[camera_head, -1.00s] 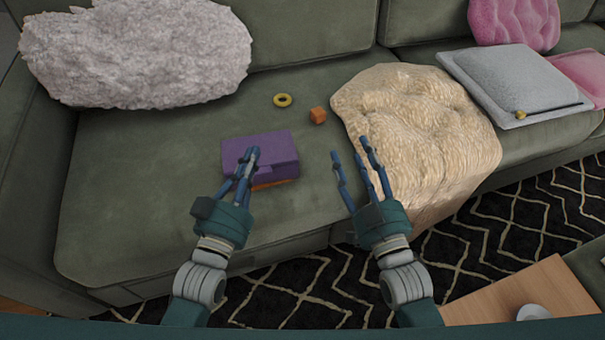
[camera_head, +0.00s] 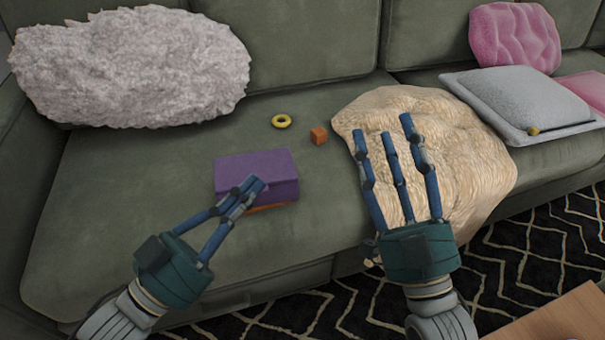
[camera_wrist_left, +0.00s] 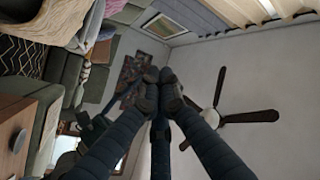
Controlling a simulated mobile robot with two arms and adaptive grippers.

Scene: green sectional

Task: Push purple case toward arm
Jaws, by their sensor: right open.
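The purple case (camera_head: 240,165) lies on the green sofa seat, with an orange strip along its lower front edge. My left gripper (camera_head: 254,188) points at it from the lower left. Its fingertips are together and overlap the case's front in the head view; whether they touch it I cannot tell. In the left wrist view the left gripper's fingers (camera_wrist_left: 160,76) also meet at the tips, with nothing seen between them. My right gripper (camera_head: 386,128) is open and empty, its fingers spread in front of the cream throw.
A yellow ring (camera_head: 282,121) and an orange cube (camera_head: 319,135) lie behind the case. A cream throw (camera_head: 470,150) drapes over the seat to the right. A grey fluffy cushion (camera_head: 130,65) is at the back left. The seat left of the case is clear.

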